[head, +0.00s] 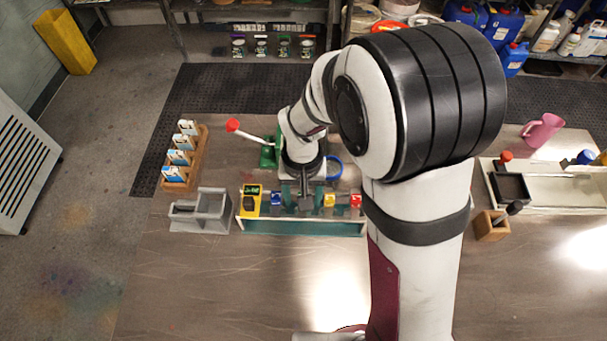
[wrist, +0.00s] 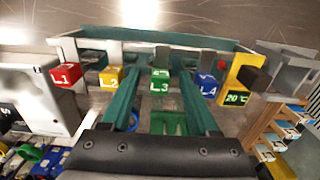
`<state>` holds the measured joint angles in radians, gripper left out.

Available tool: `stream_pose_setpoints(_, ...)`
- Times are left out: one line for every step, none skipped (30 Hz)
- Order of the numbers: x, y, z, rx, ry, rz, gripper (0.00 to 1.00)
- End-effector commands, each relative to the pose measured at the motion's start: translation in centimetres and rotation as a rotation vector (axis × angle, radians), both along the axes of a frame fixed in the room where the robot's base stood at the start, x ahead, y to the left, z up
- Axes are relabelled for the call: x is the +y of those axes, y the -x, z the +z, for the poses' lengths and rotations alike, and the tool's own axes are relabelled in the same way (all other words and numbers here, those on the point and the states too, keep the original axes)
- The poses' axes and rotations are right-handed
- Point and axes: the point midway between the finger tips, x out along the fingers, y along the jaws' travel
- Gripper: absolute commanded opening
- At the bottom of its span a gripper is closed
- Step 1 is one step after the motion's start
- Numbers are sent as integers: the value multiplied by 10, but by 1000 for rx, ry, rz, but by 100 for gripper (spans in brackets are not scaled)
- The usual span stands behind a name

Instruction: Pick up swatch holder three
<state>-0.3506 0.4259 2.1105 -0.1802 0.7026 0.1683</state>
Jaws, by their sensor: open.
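A rack with a green front (head: 305,228) stands on the bench and holds coloured blocks marked L1 to L4. The green block marked L3 (wrist: 160,80) is between the two green fingers of my gripper (wrist: 160,92) in the wrist view. My gripper is open; whether either finger touches the block cannot be told. The red L1 block (wrist: 65,74) and yellow L2 block (wrist: 111,77) are left of it, the blue L4 block (wrist: 207,85) right. In the head view my gripper (head: 305,193) is over the rack's middle and hides L3.
A wooden stand (head: 190,165) with several cards is behind that box. A red-knobbed lever (head: 233,125) rises behind the rack. The bench in front is clear.

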Motion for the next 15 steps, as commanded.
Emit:
stream_pose_setpoints(0, 0, -2, 1, 0, 0, 61)
stream_pose_setpoints(0, 0, -3, 0, 0, 0, 61)
stream_pose_setpoints(0, 0, -3, 0, -1, 0, 61)
stream_pose_setpoints(0, 0, -3, -1, -1, 0, 61)
stream_pose_setpoints(0, 0, -3, -1, -1, 0, 61)
stream_pose_setpoints(0, 0, -3, -1, 0, 0, 61)
stream_pose_setpoints(0, 0, -3, 0, 0, 0, 58)
stream_pose_setpoints(0, 0, -3, 0, 0, 0, 52)
stream_pose_setpoints(0, 0, -2, 0, 0, 0, 45)
stream_pose_setpoints(0, 0, -2, 0, 0, 0, 40)
stream_pose_setpoints(0, 0, -2, 0, 0, 0, 34)
stream_pose_setpoints(0, 0, -2, 0, 0, 0, 27)
stream_pose_setpoints(0, 0, -2, 0, 0, 0, 22)
stream_pose_setpoints(0, 0, -2, 0, 0, -1, 16)
stream_pose_setpoints(0, 0, -2, 0, 0, -1, 9)
